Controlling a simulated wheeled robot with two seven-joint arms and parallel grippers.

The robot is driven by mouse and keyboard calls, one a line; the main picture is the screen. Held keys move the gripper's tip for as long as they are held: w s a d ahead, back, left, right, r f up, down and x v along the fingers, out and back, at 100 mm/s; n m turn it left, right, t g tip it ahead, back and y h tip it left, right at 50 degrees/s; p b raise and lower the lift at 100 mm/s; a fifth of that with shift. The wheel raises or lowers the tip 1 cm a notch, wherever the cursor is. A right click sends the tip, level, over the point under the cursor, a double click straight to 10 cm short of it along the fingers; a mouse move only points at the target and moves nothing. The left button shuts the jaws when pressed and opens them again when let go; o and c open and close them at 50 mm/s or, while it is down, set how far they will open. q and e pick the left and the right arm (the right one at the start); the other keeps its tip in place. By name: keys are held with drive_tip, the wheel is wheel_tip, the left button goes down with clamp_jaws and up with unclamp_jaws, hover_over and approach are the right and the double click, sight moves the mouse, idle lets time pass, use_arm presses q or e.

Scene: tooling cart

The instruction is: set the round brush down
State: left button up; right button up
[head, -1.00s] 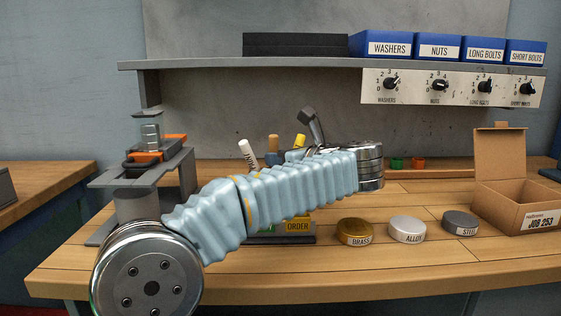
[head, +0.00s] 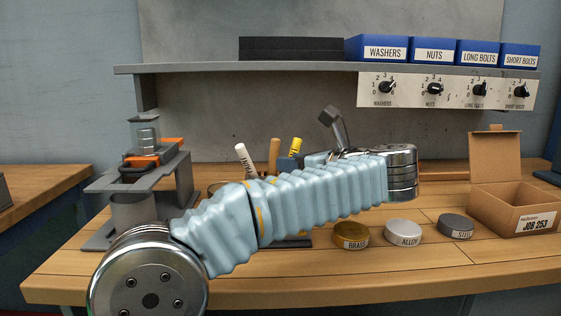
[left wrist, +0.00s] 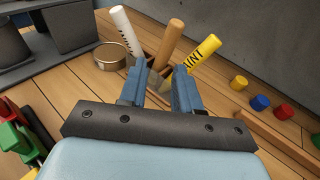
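The round brush shows as a plain wooden handle (head: 274,155) standing between a white paint marker (head: 243,158) and a yellow one (head: 296,147). In the left wrist view the handle (left wrist: 168,42) leans slightly right, its lower part between my blue fingertips. My left gripper (left wrist: 160,80) looks open, with gaps beside the handle. It shows only in part in the head view (head: 288,163). The brush's lower end and what bears it are mostly hidden by the fingers and my arm. My right gripper is not in view.
A round tin (left wrist: 110,57) stands left of the fingers. Brass (head: 350,235), alloy (head: 404,233) and steel (head: 455,226) discs lie on the bench front. An open cardboard box (head: 512,212) stands right. A grey stand (head: 140,178) is left. A shelf (head: 220,68) hangs above.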

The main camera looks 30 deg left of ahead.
use_arm(q)
drive_tip(key=v, duration=0.6)
